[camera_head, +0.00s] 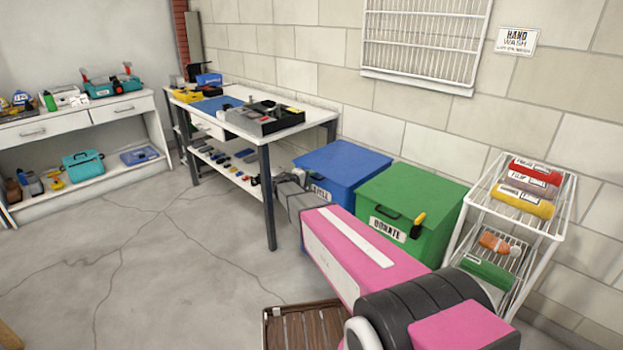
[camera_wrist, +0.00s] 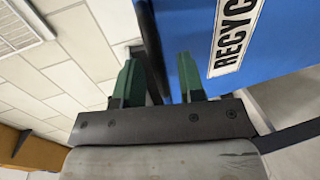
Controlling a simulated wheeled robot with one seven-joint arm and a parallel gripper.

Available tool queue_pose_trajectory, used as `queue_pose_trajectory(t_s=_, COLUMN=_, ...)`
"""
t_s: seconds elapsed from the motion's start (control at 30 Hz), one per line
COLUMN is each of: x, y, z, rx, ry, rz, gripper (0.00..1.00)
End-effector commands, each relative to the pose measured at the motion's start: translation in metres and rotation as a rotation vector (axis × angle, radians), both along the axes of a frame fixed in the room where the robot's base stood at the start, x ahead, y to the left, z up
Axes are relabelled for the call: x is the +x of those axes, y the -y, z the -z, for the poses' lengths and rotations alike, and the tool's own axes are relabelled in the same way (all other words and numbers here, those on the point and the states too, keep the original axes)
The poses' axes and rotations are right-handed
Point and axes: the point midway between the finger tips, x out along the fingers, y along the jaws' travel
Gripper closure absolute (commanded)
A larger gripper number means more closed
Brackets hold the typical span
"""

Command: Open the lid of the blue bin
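The blue bin (camera_head: 345,168) stands against the wall, and its lid looks closed. In the wrist view its blue front (camera_wrist: 265,40) carries a white RECYCLE label, partly cut off. My gripper (camera_head: 284,182) is at the bin's front left, near the top edge. In the wrist view its two green fingers (camera_wrist: 157,62) are apart. A dark bar (camera_wrist: 151,50), perhaps the bin's handle, shows between them along the bin's edge. I cannot tell whether the fingers touch it. My pink and grey arm hides much of the bin's front.
A green DONATE bin (camera_head: 415,200) stands right beside the blue bin. A workbench (camera_head: 300,122) with tools is to its left. A white wire rack (camera_head: 553,228) stands at the right, and a wooden crate (camera_head: 268,325) is on the floor. The floor at left is clear.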

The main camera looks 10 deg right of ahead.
Motion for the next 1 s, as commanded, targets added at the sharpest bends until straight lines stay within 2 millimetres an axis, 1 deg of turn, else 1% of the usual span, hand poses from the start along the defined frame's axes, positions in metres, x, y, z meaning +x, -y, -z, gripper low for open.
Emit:
queue_pose_trajectory(t_s=0.17, x=0.005, y=0.007, z=0.002, rx=0.000, ry=0.000, rz=0.000, gripper=0.64)
queue_pose_trajectory(t_s=0.43, x=0.005, y=0.008, z=0.002, rx=0.000, ry=0.000, rz=0.000, gripper=0.64)
queue_pose_trajectory(t_s=0.47, x=0.005, y=0.008, z=0.002, rx=0.000, ry=0.000, rz=0.000, gripper=0.74)
queue_pose_trajectory(t_s=0.5, x=0.005, y=0.008, z=0.002, rx=0.000, ry=0.000, rz=0.000, gripper=0.87)
queue_pose_trajectory(t_s=0.53, x=0.005, y=0.008, z=0.002, rx=0.000, ry=0.000, rz=0.000, gripper=0.96)
queue_pose_trajectory(t_s=0.57, x=0.005, y=0.008, z=0.002, rx=0.000, ry=0.000, rz=0.000, gripper=1.00)
queue_pose_trajectory(t_s=0.8, x=0.005, y=0.008, z=0.000, rx=0.003, ry=-0.001, rz=0.000, gripper=1.00)
queue_pose_trajectory(t_s=1.0, x=0.005, y=0.008, z=-0.014, rx=0.028, ry=-0.018, rz=0.000, gripper=1.00)
